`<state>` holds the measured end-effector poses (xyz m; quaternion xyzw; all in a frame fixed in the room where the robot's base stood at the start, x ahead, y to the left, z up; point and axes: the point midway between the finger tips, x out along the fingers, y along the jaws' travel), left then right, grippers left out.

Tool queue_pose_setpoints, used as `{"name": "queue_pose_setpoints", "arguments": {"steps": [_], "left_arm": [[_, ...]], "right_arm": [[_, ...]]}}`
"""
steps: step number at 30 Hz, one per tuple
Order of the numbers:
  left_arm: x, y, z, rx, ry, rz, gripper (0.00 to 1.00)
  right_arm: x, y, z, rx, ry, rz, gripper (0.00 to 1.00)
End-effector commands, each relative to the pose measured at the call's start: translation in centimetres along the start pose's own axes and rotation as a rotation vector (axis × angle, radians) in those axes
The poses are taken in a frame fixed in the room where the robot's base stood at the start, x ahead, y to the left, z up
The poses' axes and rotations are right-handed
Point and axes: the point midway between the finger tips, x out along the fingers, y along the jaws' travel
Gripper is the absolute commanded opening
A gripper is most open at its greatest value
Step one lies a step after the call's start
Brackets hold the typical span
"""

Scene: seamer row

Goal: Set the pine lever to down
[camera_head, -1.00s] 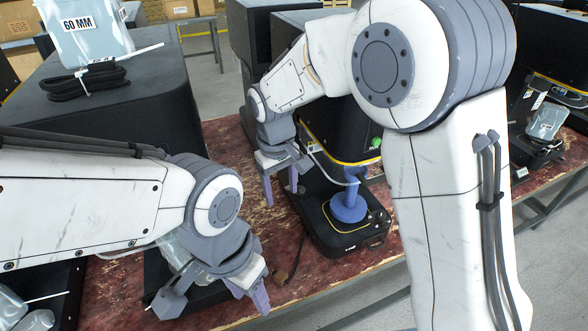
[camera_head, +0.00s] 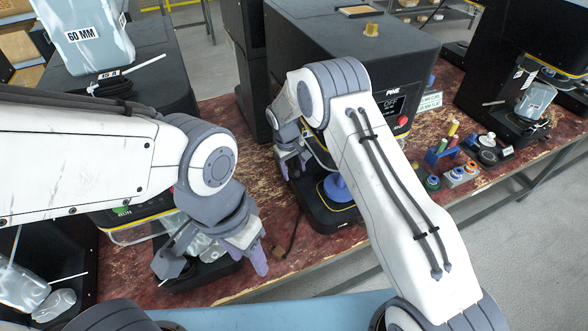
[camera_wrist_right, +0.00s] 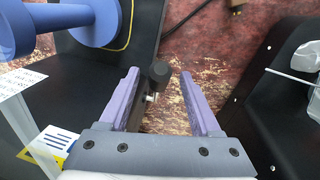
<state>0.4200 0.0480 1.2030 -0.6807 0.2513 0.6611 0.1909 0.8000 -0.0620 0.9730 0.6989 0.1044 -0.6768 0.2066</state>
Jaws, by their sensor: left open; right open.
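The black machine marked PINE (camera_head: 392,93) stands on the bench behind my right arm, with a blue pedestal (camera_head: 338,188) on its base. My right gripper (camera_head: 293,170) is open at the machine's left side. My left gripper (camera_head: 258,256) is open and empty above the bench's front.
Another machine with a 60 MM pouch (camera_head: 90,32) is at left. Small coloured parts (camera_head: 460,174) lie to the right, before another black machine (camera_head: 530,60). In the wrist view, a dark panel (camera_wrist_right: 270,95) lies right of my fingers.

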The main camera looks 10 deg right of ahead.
Motion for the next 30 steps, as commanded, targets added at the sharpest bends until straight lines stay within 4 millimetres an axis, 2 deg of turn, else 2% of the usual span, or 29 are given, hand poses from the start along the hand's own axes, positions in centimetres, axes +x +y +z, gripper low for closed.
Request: {"name": "queue_pose_setpoints", "arguments": {"steps": [6, 14, 15, 20, 30], "left_arm": [[-0.8, 0.1, 0.0, 0.002, 0.000, 0.000, 0.50], [-0.7, 0.1, 0.0, 0.002, 0.000, 0.000, 0.50], [-0.7, 0.1, 0.0, 0.001, 0.000, 0.000, 0.50], [-0.7, 0.1, 0.0, 0.001, 0.000, 0.000, 0.50], [-0.8, 0.1, 0.0, 0.001, 0.000, 0.000, 0.50]], "right_arm": [[1.8, 0.1, 0.0, 0.001, 0.000, 0.000, 0.64], [2.1, 0.0, 0.0, 0.001, 0.001, 0.000, 0.64], [2.1, 0.0, 0.0, 0.001, 0.001, 0.000, 0.61], [2.0, 0.0, 0.0, 0.001, 0.001, 0.000, 0.00], [2.0, 0.0, 0.0, 0.001, 0.001, 0.000, 0.00]]}}
